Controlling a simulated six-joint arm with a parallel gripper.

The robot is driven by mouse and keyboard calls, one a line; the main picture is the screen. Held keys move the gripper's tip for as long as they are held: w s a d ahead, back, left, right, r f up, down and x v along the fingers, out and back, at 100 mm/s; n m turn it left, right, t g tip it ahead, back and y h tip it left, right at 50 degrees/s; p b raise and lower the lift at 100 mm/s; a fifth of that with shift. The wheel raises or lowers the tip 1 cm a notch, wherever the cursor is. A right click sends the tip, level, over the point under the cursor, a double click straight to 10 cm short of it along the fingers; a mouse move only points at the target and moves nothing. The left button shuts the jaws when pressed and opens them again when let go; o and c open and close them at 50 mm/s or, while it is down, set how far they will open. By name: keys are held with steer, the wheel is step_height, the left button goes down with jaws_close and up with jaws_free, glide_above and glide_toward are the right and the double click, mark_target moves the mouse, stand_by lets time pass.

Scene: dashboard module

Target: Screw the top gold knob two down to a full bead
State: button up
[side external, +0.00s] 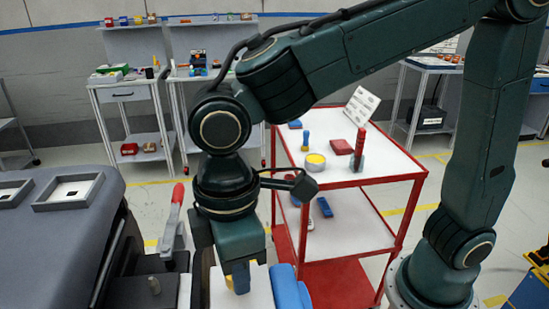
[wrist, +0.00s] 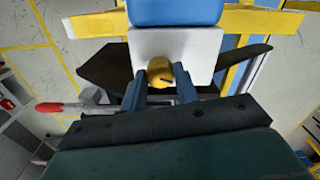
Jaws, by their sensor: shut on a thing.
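A gold knob (wrist: 160,73) sits on a white block or panel (wrist: 199,47) and shows between my gripper's fingertips in the wrist view. My gripper (wrist: 160,85) is shut on the gold knob, with one blue-grey finger at each side of it. A small dark mark shows on the knob's face. In the side external view my gripper (side external: 238,282) points down at the white panel (side external: 257,286), and the fingers mostly hide the knob there. Any thread or bead under the knob is hidden.
A blue part (side external: 287,288) stands right beside the panel. A red-handled toggle clamp (side external: 175,213) rises close to the left of my gripper. A dark dashboard body (side external: 60,235) fills the left. A red cart (side external: 385,178) with tools stands behind.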

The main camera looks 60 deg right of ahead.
stand_by(0.3)
steer(key=o, duration=1)
steer(key=shift+r, duration=0.15)
step_height(320, 180, up, 14)
steer(key=shift+f, duration=0.2)
stand_by(0.4)
